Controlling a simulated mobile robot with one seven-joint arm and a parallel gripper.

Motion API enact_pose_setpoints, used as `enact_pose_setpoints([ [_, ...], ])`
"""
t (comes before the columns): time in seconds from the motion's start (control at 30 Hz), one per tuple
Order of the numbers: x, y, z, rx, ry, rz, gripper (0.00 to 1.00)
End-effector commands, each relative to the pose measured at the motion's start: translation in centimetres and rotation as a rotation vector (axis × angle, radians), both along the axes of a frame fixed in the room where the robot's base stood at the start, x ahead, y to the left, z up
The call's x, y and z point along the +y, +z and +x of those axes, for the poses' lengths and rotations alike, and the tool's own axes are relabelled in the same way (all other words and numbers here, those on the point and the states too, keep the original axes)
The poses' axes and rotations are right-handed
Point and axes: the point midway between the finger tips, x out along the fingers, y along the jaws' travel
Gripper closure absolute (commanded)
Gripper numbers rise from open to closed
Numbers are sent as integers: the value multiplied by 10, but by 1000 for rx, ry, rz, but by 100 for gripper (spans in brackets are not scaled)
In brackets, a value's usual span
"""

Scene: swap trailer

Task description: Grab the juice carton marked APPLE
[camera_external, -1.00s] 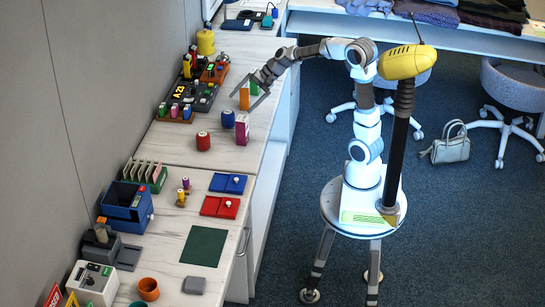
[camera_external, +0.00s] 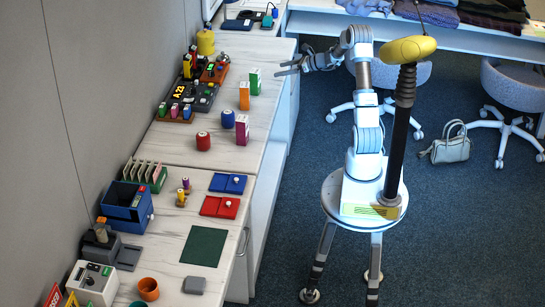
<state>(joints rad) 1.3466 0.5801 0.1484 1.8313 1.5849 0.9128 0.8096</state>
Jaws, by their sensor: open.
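Three upright cartons stand on the right part of the counter: a green carton (camera_external: 254,84), an orange carton (camera_external: 244,97) and a magenta carton (camera_external: 242,131). Their lettering is too small to read, so I cannot tell which is marked APPLE. My gripper (camera_external: 279,68) is open and empty. It points left near the counter's right edge, to the upper right of the green carton and apart from it.
A blue can (camera_external: 228,119) and a red can (camera_external: 203,142) stand close to the magenta carton. A control panel (camera_external: 192,94) with a lit display and a yellow container (camera_external: 205,42) are along the wall. The counter's far end beside the green carton is largely clear.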

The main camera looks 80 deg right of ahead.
Motion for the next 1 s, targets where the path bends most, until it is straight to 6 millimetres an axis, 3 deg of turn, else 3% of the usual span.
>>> enact_pose_setpoints([
  [0.4, -7, -37, 83, 1, 6, -1, 3],
  [0.73, -8, -46, 109, 2, 7, -2, 3],
  [1.0, -7, -60, 145, 2, 6, -4, 3],
])
